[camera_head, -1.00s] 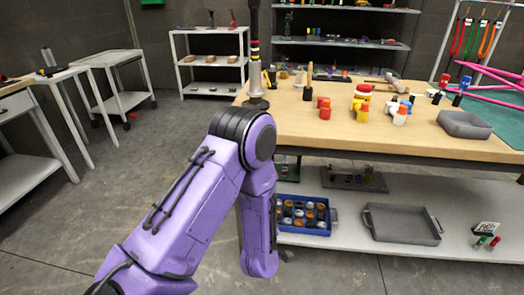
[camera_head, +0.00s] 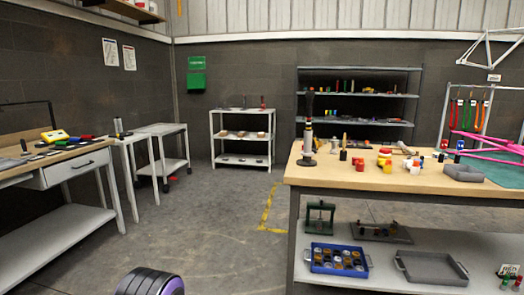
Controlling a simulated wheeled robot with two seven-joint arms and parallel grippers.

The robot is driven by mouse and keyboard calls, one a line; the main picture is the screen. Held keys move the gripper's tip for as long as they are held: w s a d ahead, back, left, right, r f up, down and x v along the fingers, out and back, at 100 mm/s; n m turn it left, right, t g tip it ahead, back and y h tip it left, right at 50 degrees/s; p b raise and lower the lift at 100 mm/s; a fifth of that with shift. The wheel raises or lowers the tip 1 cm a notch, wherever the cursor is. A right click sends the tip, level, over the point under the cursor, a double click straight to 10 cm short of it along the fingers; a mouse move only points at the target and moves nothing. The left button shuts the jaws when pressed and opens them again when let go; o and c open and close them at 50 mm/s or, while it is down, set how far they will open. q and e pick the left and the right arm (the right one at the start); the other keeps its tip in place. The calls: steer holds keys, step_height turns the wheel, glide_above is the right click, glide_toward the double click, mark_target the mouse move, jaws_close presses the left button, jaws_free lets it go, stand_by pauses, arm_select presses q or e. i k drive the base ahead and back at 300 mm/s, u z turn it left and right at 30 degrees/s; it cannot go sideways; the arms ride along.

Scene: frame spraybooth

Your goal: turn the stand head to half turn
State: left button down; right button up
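I cannot make out for certain which thing is the stand head. A pink bicycle frame (camera_head: 490,143) shows at the right edge, above the workbench; what holds it is not clear, and part of it lies outside the picture. An upright post (camera_head: 308,136) with a black upper part, a silver lower part and a round base stands on the bench's left end. Neither of my grippers is in view. Only a purple and black part of my arm shows at the bottom edge.
The wooden workbench (camera_head: 340,178) holds several small red, yellow and white parts and a grey tray (camera_head: 463,173). Its lower shelf carries a blue crate (camera_head: 337,259) and another grey tray (camera_head: 430,268). A drawer bench (camera_head: 75,168) stands left. The floor between is clear.

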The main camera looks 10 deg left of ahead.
mark_target(306, 148)
steer(key=z, duration=0.65)
steer(key=i, duration=0.45)
steer(key=z, duration=1)
steer(key=i, duration=1.7)
steer(key=u, duration=1.2)
steer(key=i, duration=0.6)
steer(key=u, duration=0.7)
